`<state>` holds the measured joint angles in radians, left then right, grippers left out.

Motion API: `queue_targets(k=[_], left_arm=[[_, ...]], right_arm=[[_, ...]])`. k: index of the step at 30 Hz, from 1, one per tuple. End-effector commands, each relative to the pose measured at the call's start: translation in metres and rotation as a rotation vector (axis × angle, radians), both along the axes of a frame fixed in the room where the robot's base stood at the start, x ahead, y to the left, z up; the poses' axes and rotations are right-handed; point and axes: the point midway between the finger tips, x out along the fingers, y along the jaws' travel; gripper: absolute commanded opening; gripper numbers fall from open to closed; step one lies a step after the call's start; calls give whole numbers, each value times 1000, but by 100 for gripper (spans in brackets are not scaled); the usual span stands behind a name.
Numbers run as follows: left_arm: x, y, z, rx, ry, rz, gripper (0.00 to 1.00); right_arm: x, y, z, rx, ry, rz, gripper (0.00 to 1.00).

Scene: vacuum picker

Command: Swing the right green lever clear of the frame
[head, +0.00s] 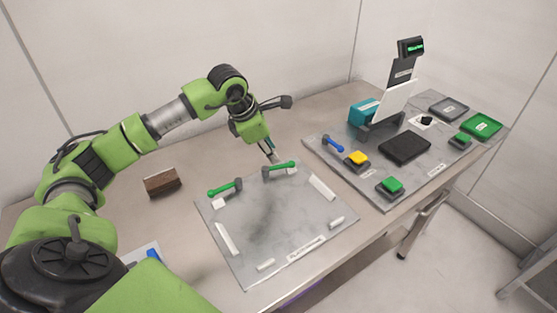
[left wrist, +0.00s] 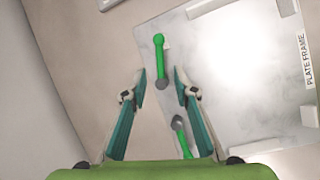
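The right green lever (head: 281,167) lies along the back edge of the grey metal plate (head: 265,215). Its grey pivot is at its left end and its round green tip points right. The left green lever (head: 222,189) lies along the same edge, with its tip to the left. My left gripper (head: 273,158) points down just behind the right lever. In the left wrist view my left gripper (left wrist: 160,72) is open, and the right lever (left wrist: 160,62) shows in the gap between the fingers. I cannot tell the height gap. The left lever (left wrist: 180,136) is below it. My right gripper is out of view.
White strips (head: 322,187) and a "PLATE FRAME" label (head: 306,250) sit on the plate. A brown block (head: 161,181) stands at the left. At the right, a second board carries a blue lever (head: 333,144), yellow button (head: 357,158), green button (head: 390,186) and black pad (head: 405,148).

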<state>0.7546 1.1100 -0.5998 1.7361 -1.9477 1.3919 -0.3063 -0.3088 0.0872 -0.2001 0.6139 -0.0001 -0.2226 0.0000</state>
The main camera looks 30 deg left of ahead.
Motion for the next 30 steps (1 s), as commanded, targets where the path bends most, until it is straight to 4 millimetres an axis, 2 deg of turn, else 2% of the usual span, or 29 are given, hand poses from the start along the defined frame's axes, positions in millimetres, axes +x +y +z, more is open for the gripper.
queue_targets(k=[6,10,15,23,26,27,30], left_arm=[[17,-6,-38,-2,2,0,27],[24,-7,-53,-2,1,-1,27],[28,-8,-62,-1,0,-1,27],[29,-8,-63,-1,0,-1,27],[28,-8,-63,-1,0,-1,4],[28,-8,-63,-1,0,-1,0],[28,-8,-63,-1,0,-1,0]], right_arm=[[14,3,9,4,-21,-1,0],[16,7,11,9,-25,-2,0],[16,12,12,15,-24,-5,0],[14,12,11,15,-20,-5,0],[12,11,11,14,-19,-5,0],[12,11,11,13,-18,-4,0],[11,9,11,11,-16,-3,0]])
